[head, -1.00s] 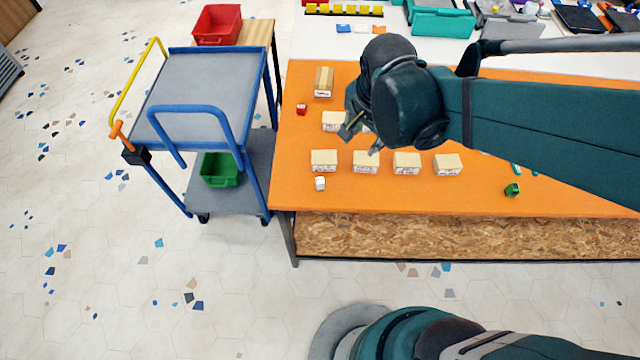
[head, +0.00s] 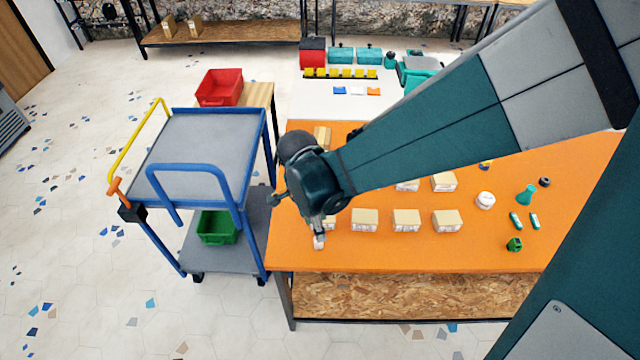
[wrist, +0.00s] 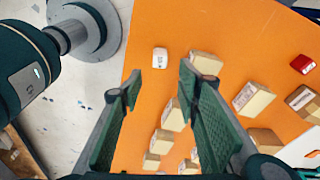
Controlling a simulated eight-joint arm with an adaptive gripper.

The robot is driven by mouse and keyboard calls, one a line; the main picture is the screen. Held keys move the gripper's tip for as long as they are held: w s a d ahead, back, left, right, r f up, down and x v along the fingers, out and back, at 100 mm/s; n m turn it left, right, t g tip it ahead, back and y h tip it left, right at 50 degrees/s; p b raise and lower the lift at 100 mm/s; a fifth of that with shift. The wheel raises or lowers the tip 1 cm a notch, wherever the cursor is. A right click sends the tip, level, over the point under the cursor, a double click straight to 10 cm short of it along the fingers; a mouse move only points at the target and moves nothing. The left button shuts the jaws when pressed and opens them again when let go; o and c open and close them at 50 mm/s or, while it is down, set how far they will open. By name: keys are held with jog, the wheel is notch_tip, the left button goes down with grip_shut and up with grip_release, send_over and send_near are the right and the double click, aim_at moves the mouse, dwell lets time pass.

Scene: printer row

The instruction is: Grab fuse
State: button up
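A small white block (head: 319,243) with faint dark marks lies on the orange table near its front left corner. No label tells me which piece is the fuse; the gripper is closest to this block. In the wrist view the white block (wrist: 160,57) shows beyond and between the fingertips, apart from them. My gripper (wrist: 155,85) is open, with nothing between its fingers. In the head view my gripper (head: 316,228) points down over the block and partly hides it. A small red block (wrist: 302,64) lies farther off in the wrist view.
Several cardboard boxes (head: 406,220) stand in rows just right of the gripper. A blue trolley (head: 190,147) stands left of the table.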

jog(key=shift+s+a+f, duration=0.15)
jog(key=shift+a+f, duration=0.25)
jog(key=shift+f, duration=0.25)
jog(key=shift+f, duration=0.1)
jog(key=shift+d+f+b, duration=0.15)
jog(key=shift+f+b, duration=0.15)
jog(key=shift+f, duration=0.85)
jog(key=shift+f, duration=0.15)
jog(key=shift+w+d+f+b, duration=0.1)
jog(key=shift+f+b, duration=0.1)
jog(key=shift+f, duration=0.6)
jog(key=shift+w+d+f+b, duration=0.1)
jog(key=shift+d+f+b, duration=0.1)
jog(key=shift+f, duration=0.65)
jog(key=shift+d+f+b, duration=0.1)
jog(key=shift+f+b, duration=0.1)
jog(key=shift+f, duration=0.6)
jog(key=shift+c, duration=0.2)
jog(key=c, duration=0.8)
